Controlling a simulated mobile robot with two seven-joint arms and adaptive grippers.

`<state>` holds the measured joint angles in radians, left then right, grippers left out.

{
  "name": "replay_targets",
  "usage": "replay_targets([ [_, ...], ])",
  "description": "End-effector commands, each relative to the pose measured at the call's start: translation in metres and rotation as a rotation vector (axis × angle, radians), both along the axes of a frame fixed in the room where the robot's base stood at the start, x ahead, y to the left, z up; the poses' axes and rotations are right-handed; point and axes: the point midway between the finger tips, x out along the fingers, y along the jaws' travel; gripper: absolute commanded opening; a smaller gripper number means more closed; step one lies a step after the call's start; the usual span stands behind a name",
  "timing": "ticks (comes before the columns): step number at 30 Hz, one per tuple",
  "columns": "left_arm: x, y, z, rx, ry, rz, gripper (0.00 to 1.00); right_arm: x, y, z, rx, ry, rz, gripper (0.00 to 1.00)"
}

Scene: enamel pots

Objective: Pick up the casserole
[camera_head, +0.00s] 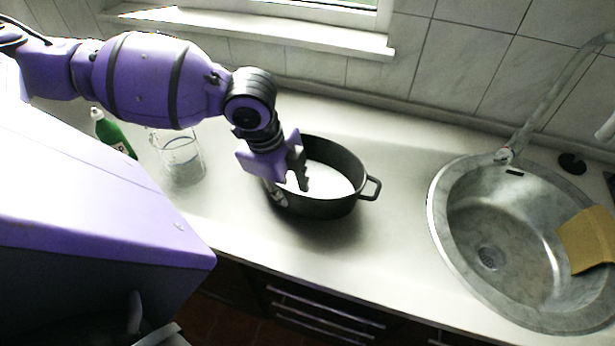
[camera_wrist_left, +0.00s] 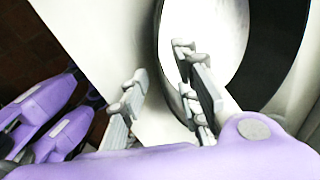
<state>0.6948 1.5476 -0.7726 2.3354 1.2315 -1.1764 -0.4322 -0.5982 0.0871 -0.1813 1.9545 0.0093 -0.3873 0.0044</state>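The casserole (camera_head: 338,207) is a dark oval pot with a pale inside, upright on the counter in the head view. A loop handle shows at its right end; the left end is hidden by my arm. My left gripper (camera_head: 290,190) points down at its near left wall. In the left wrist view the left gripper (camera_wrist_left: 160,75) has its fingers apart, one over the pale inside and one outside the dark wall of the casserole (camera_wrist_left: 274,60). Whether a finger touches the wall I cannot tell.
A clear glass jug (camera_head: 182,158) and a green bottle (camera_head: 113,135) stand left of the casserole. A round metal sink (camera_head: 470,215) with a tap (camera_head: 545,105) and a yellow cloth (camera_head: 588,238) lies to the right. The counter (camera_head: 400,180) between casserole and sink is clear.

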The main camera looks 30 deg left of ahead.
Motion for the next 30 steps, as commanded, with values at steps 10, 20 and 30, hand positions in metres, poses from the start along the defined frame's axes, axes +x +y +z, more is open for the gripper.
replay_targets([
  [10, 0.0, -0.007, -0.047, -0.004, -0.003, 0.0, 0.29, 0.001, 0.0, 0.0, -0.001, -0.001, 0.001, 0.4],
  [20, 0.003, -0.008, -0.062, -0.001, -0.006, -0.001, 0.29, 0.0, 0.0, -0.001, -0.001, 0.001, 0.001, 0.4],
  [30, 0.003, -0.008, -0.062, -0.001, -0.006, -0.001, 0.0, 0.001, 0.0, -0.001, -0.001, 0.0, 0.001, 0.4],
])
